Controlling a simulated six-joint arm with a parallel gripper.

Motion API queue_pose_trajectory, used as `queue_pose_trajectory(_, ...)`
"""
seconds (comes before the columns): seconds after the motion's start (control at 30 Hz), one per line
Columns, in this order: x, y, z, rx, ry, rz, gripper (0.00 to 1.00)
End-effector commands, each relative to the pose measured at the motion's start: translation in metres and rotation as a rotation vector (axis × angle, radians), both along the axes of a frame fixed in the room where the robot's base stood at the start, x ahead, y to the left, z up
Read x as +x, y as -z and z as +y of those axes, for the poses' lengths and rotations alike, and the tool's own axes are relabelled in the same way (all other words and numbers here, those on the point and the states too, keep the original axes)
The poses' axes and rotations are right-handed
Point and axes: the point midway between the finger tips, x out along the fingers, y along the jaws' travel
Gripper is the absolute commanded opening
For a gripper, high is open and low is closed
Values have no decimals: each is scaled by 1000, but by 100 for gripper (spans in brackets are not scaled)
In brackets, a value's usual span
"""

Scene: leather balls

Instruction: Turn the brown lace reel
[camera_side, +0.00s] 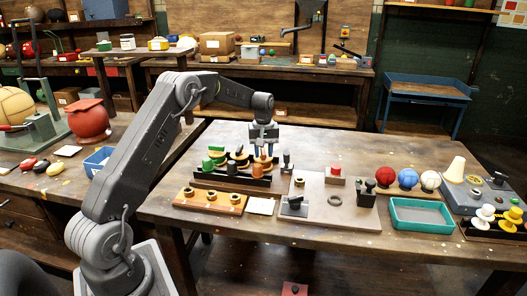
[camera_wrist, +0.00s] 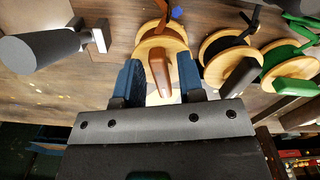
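The brown lace reel (camera_wrist: 160,42) is a pale wooden disc with a brown core and a brown crank handle (camera_wrist: 161,78). In the side view the brown reel (camera_side: 262,163) stands at the right end of a dark rack. My gripper (camera_wrist: 158,68) is right at it, with one blue finger on each side of the handle. Narrow gaps show between the fingers and the handle, so the gripper looks open. In the side view my gripper (camera_side: 265,149) points down over the reel and partly hides it.
A black reel (camera_wrist: 229,57) and a green reel (camera_wrist: 289,64) stand close beside the brown one. A dark grey cylindrical thing (camera_wrist: 42,48) is on its other side. A wooden strip with several rings (camera_side: 211,197) lies in front of the rack. A teal tray (camera_side: 421,214) stands farther right.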

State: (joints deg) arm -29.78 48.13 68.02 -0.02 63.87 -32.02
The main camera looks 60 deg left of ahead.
Motion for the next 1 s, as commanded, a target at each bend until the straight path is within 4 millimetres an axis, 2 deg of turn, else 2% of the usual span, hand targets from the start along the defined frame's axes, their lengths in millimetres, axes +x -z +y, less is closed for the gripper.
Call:
queue_pose_trajectory(0.03, 0, 0, 0, 0, 0, 0, 31)
queue_pose_trajectory(0.37, 0, 0, 0, 0, 0, 0, 0)
queue_pose_trajectory(0.57, 0, -1, 0, 1, 20, 0, 0)
queue_pose_trajectory(0.8, -2, -1, 2, 1, 219, -1, 0)
queue_pose_trajectory(1.0, -2, -1, 2, 1, 309, -2, 0)
